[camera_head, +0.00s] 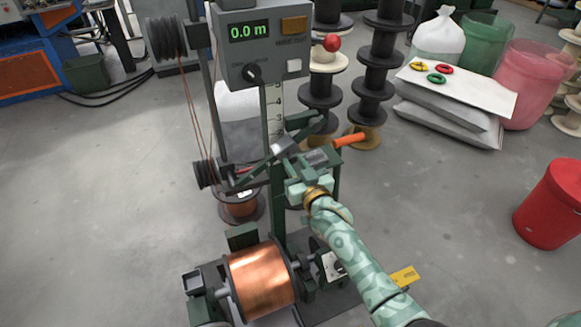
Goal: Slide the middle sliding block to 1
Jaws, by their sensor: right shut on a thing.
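A winding machine stands in the middle, with a light vertical scale strip (275,106) below its grey display box. A small grey block (285,146) sits at the lower end of the visible strip. My right gripper (288,163) reaches up from the lower right and is shut at this block. The gripper and dark green machine parts hide much of the grip. I cannot tell whether other sliding blocks are there. My left gripper is not in view.
The display box (262,47) reads 0.0 m. An orange handle (350,140) sticks out right of the gripper. A copper spool (261,281) lies below, and dark pulleys (206,174) with wire stand left. Stacked spools (372,90) are behind. Open floor lies right.

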